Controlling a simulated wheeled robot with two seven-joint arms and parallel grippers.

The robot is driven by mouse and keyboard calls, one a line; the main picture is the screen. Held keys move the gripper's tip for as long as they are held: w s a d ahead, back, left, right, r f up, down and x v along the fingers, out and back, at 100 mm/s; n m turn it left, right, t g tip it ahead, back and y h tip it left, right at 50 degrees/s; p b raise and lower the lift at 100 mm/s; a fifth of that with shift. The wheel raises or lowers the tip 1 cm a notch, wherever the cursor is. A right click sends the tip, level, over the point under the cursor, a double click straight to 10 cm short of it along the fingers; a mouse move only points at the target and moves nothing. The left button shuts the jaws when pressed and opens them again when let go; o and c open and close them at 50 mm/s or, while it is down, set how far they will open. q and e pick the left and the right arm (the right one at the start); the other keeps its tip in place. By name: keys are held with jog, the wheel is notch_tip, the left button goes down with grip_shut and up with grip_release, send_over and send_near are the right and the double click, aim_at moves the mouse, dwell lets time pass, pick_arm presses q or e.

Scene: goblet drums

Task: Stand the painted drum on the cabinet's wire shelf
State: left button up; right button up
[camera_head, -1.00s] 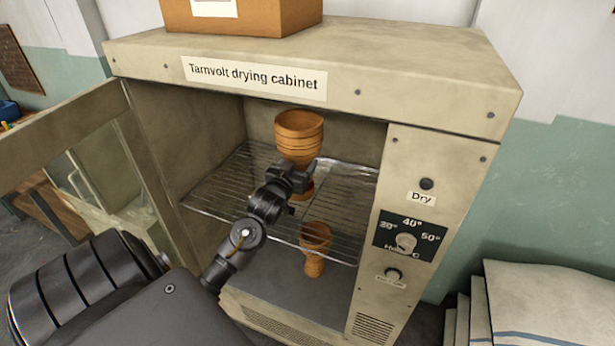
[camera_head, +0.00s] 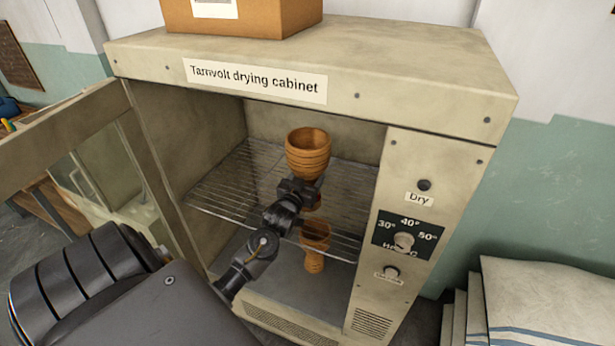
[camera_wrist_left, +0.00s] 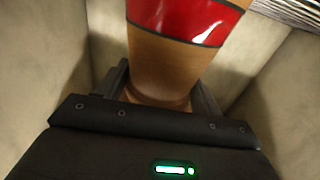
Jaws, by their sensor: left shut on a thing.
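The painted drum (camera_head: 307,155) is an orange-brown goblet drum with dark rings, upright inside the open cabinet above the wire shelf (camera_head: 225,190). In the left wrist view the drum (camera_wrist_left: 175,60) shows a glossy red band with dark borders. My left gripper (camera_head: 300,188) is shut around its narrow lower part, with a finger on each side in the left wrist view (camera_wrist_left: 160,90). The drum's foot shows just below the jaws. I cannot tell whether it touches the wires. My right gripper is not in view.
Another goblet drum (camera_head: 314,250) stands below the shelf on the cabinet floor. The cabinet door (camera_head: 75,120) is open to the left. A control panel (camera_head: 408,235) is on the right. Bare shelf wires show left of the drum. A cardboard box (camera_head: 250,18) sits on top.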

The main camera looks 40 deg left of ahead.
pick_arm(q)
jog(key=shift+f, duration=0.1)
jog(key=o, duration=1.4)
jog(key=shift+o, duration=0.2)
jog(key=shift+s+d, duration=0.15)
jog(key=shift+s, duration=0.2)
jog(key=b+v, duration=0.2)
jog(key=v, duration=0.9)
jog(key=shift+s, duration=0.2)
